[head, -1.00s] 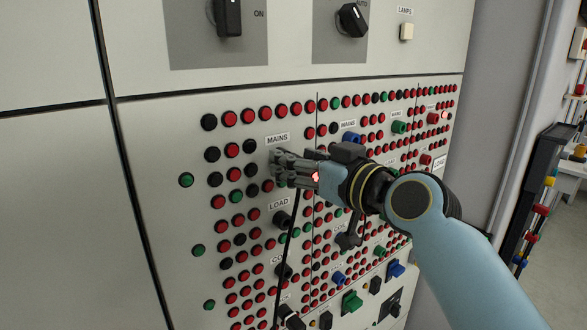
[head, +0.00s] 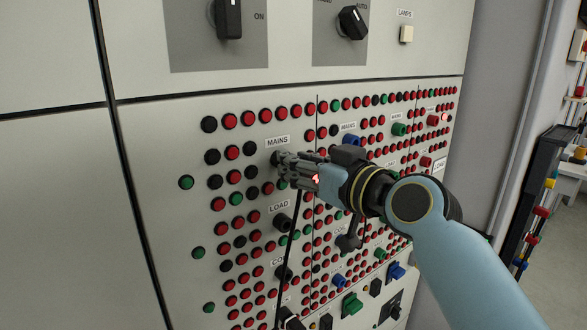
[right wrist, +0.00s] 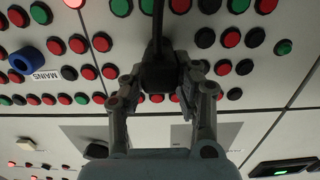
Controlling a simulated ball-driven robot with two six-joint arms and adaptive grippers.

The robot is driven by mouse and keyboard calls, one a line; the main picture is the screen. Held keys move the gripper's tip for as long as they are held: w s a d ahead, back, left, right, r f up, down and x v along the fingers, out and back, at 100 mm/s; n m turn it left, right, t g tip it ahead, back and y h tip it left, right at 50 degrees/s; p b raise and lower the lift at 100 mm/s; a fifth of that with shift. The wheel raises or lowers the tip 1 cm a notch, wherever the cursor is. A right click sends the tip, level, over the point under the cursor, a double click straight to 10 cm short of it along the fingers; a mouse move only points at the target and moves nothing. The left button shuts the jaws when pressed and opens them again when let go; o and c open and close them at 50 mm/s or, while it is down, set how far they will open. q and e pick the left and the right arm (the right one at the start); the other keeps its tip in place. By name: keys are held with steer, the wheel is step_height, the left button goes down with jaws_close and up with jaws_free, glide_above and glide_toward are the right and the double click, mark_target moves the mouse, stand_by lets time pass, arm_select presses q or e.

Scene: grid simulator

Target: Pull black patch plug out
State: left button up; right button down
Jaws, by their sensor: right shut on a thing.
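The black patch plug (right wrist: 160,72) sits between the two fingers of my right gripper in the right wrist view, and its black cable (right wrist: 157,22) runs toward the top of that picture. In the head view my right gripper (head: 287,167) is at the panel just below the upper MAINS label (head: 277,141). It is shut on the plug, which the fingers mostly hide there. The cable (head: 290,240) hangs down from it across the panel. I cannot tell whether the plug is fully seated in its socket. My left gripper is not in view.
The panel (head: 170,130) is covered with red, black and green buttons. Black sockets sit below the LOAD label (head: 279,205). A blue plug (head: 351,139) and green plug (head: 399,129) stick out to the right. A rack with coloured plugs (head: 541,210) stands at far right.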

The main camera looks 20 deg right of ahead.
steer(key=shift+s, duration=0.15)
steer(key=shift+v, duration=1.55)
steer(key=s+r+p, duration=0.1)
steer(key=s+d+r+p, duration=0.1)
steer(key=shift+s, duration=0.4)
steer(key=shift+f, duration=0.15)
